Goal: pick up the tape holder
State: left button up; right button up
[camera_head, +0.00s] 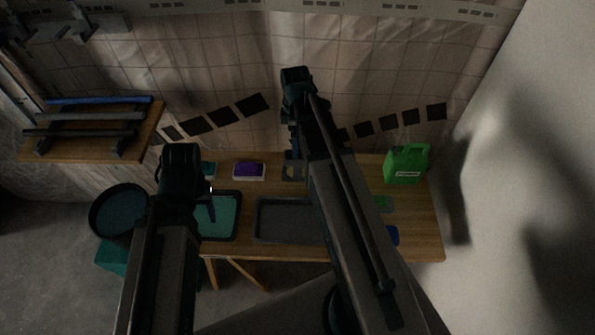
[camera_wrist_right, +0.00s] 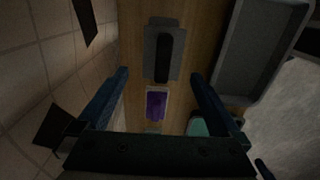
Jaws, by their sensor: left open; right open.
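What looks like the tape holder, a grey block with a dark strip along its middle (camera_wrist_right: 163,52), sits on the wooden table in the right wrist view. In the head view only a grey part of it (camera_head: 293,166) shows, next to my right arm, which covers some of it. My right gripper (camera_wrist_right: 158,84) is open, with its fingers on either side of the view and nothing between them; the holder lies ahead of them. In the head view my right gripper (camera_head: 291,130) is dark and partly hidden. My left gripper (camera_head: 208,202) is open over the teal tray's left side, apart from the holder.
A purple-topped block (camera_head: 248,171) lies left of the holder. A grey tray (camera_head: 285,238) and a teal tray (camera_head: 225,216) are toward the front. A green jug (camera_head: 407,164) stands at the right. A wooden shelf (camera_head: 90,150) and dark bucket (camera_head: 120,210) are at the left.

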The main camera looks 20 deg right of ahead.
aim_at(298, 163)
pick_arm(q)
jog(key=shift+f, duration=0.5)
pick_arm(e)
jog(key=shift+f, duration=0.5)
pick_arm(q)
jog(key=shift+f, duration=0.1)
pick_arm(e)
jog(key=shift+f, duration=0.15)
pick_arm(q)
notch_tip(298, 163, down, 5)
jog(key=b, duration=0.5)
pick_arm(e)
jog(key=f, duration=0.5)
jog(key=shift+s+d, duration=0.15)
jog(key=shift+s, duration=0.15)
grip_shut()
